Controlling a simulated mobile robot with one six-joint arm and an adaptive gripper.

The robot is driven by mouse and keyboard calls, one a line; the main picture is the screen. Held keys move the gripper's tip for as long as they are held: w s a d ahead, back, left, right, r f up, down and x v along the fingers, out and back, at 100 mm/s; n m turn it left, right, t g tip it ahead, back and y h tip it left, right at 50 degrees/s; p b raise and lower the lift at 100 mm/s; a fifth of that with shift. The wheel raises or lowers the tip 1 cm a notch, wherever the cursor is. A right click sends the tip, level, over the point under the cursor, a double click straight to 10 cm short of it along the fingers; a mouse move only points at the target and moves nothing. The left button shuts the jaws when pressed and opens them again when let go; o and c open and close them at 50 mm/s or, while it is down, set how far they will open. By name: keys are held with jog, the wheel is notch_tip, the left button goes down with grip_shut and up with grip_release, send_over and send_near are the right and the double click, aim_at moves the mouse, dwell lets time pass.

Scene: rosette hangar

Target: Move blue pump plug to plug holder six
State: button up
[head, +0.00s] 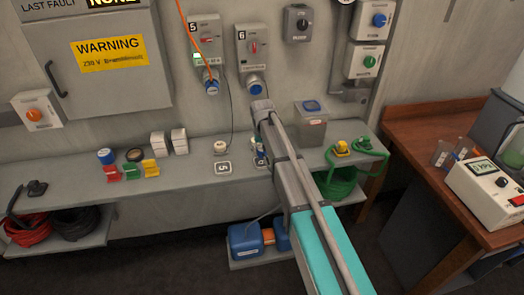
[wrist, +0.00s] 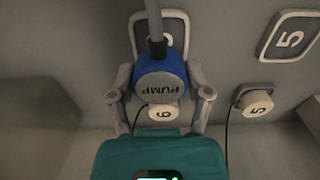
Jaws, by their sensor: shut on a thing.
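The blue pump plug (wrist: 160,78), with a grey cable at its top and PUMP on its face, is between the fingers of my gripper (wrist: 162,94), which is shut on it. Behind it in the wrist view are a square plate (wrist: 140,22), partly hidden, and a white round piece (wrist: 160,114) marked 6. In the head view, my arm hides most of the gripper; a bit of blue (head: 260,143) shows beside it, over the bench near plate six. I cannot tell whether the plug touches the holder.
A white piece marked 5 (wrist: 256,103) and plate five (wrist: 289,38) lie beside it. On the wall, box five (head: 205,35) has an orange cable; box six (head: 252,45) is right of it. The grey bench (head: 190,190) carries a metal box (head: 311,128) and a green cable (head: 340,180).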

aim_at(262, 162)
jog(key=shift+f+b, duration=1.15)
jog(key=shift+f, duration=0.25)
jog(key=shift+f+b, duration=0.5)
dwell(1.5)
jog(key=o, duration=1.4)
jog(key=shift+c, duration=0.2)
jog(key=shift+r, duration=0.15)
